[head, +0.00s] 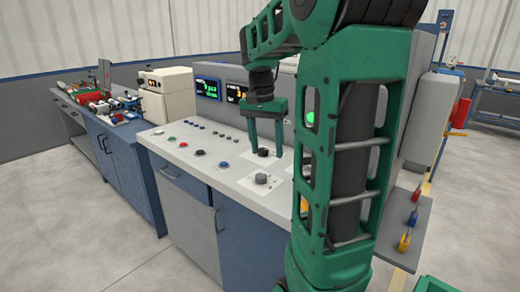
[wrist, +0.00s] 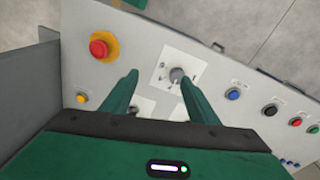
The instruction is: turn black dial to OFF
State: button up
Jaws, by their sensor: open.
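The black dial (head: 263,152) sits on a white plate on the console's sloped top in the head view. My gripper (head: 265,146) points down over it, its two green fingers apart, one on each side of the dial. Whether they touch it, I cannot tell.
Several push buttons (head: 199,153) lie left on the console top (head: 225,170). A red button on a yellow base (wrist: 101,47) shows in the wrist view. Lit displays (head: 207,88) stand behind. My arm hides the console's right part. The floor in front is clear.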

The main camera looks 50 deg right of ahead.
jog(key=w+d+m, duration=0.5)
jog(key=w+d, duration=0.3)
jog(key=w, duration=0.2)
jog(key=m+y, duration=0.1)
jog(key=m, duration=0.5)
send_over(263, 150)
notch_tip(263, 150, down, 3)
jog(key=shift+t, duration=0.3)
jog(key=f, duration=1)
jog(key=shift+w+d, duration=0.1)
jog(key=shift+d, duration=0.1)
jog(key=c, duration=1)
jog(key=shift+a, duration=0.15)
jog(key=shift+c, duration=0.2)
jog(key=shift+n, duration=0.3)
